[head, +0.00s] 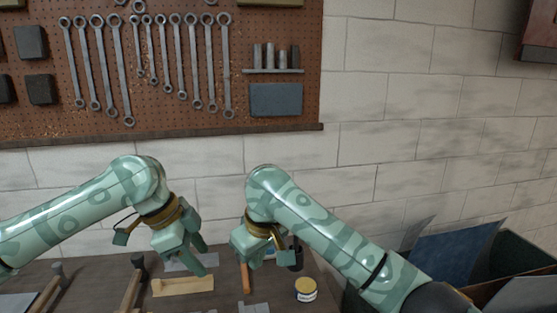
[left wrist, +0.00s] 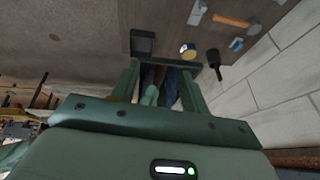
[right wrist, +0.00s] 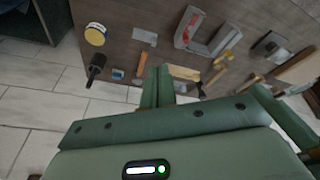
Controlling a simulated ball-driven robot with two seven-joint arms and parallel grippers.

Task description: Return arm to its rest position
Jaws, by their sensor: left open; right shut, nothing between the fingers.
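My left gripper (head: 203,262) hangs above the bench at the centre left of the head view, its fingers pointing down. Its two fingers stand apart in the left wrist view (left wrist: 160,85), with nothing held between them. My right gripper (head: 245,250) hangs close to its right, also over the bench. Its fingers are together and empty in the right wrist view (right wrist: 157,88). Both arms are bent, with their wrists raised above the bench top. A gap separates the two grippers in the head view.
The bench (head: 100,268) carries a hammer (head: 131,286), a tan wooden piece (head: 183,286), an orange handle (head: 246,279) and a yellow-lidded jar (head: 306,290). A dark bottle-like thing (head: 296,254) stands near the right gripper. A pegboard (head: 190,60) hangs behind. A blue sheet (head: 455,250) leans in a bin at right.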

